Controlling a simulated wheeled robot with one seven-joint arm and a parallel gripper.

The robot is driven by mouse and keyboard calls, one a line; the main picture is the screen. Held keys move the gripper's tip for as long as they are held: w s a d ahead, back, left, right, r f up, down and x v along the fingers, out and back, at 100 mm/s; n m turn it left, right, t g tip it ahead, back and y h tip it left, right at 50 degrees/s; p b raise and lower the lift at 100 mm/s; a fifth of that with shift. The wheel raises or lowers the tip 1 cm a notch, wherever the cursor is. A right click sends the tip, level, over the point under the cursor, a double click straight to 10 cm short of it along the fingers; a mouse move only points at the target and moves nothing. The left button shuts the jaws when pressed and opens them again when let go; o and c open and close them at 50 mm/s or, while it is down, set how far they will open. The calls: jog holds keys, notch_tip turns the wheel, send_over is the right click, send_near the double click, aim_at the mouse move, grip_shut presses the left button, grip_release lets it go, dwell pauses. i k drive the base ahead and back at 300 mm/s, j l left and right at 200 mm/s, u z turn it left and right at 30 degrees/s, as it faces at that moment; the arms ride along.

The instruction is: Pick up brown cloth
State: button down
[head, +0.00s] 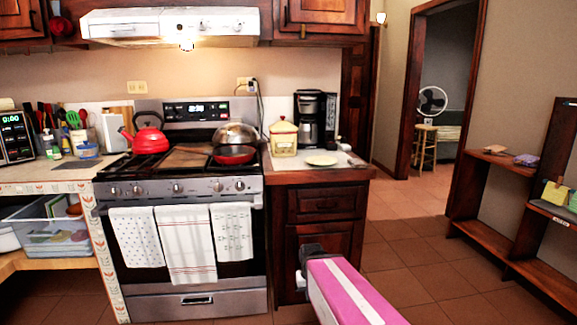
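I cannot single out a brown cloth for certain. A flat brown piece (186,158) lies on the middle of the stove top, left of a red pan (234,154); it may be cloth or a board. A small brownish folded piece (495,149) lies on the right-hand wooden shelf, also too small to tell. My gripper (303,268) is at the lower middle, at the end of my pink arm, in front of the wooden drawers and well apart from both pieces. Its fingers are too small and dark to read.
The stove (190,235) has towels (190,245) on its front and a red kettle (147,137) on top. The tiled floor (410,250) is clear toward the doorway.

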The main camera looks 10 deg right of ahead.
aim_at(356, 163)
jog(key=i+l, duration=0.2)
jog(key=l, duration=0.2)
jog(key=i+l, duration=0.2)
jog(key=l, duration=0.15)
jog(key=i+l, duration=0.25)
jog(key=l, duration=0.15)
